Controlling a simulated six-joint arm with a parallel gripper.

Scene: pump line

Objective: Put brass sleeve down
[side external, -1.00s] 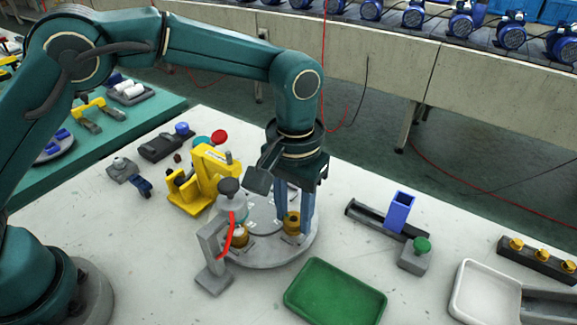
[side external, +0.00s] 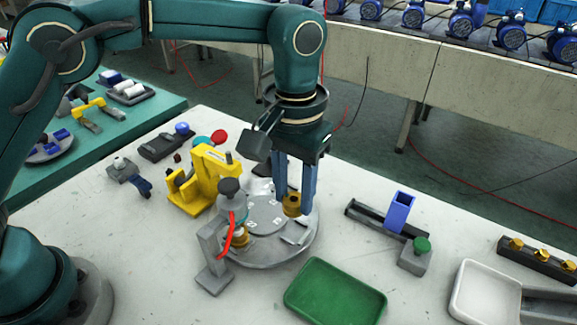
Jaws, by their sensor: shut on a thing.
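My gripper (side external: 295,206) points straight down, its two blue-grey fingers shut on a brass sleeve (side external: 292,206). The sleeve is upright and appears to be held a little above the round grey turntable plate (side external: 268,257); the exact gap is hard to tell. A grey seat (side external: 297,232) with nothing on it shows on the plate just in front of the sleeve. Another brass piece (side external: 239,237) sits at the plate's left side, partly hidden by a red curved part (side external: 228,237).
A yellow fixture (side external: 205,178) and a dark-capped bottle-like part (side external: 230,200) stand close on the left. A grey stand (side external: 210,255) is at the plate's front left. A green tray (side external: 335,292) lies in front.

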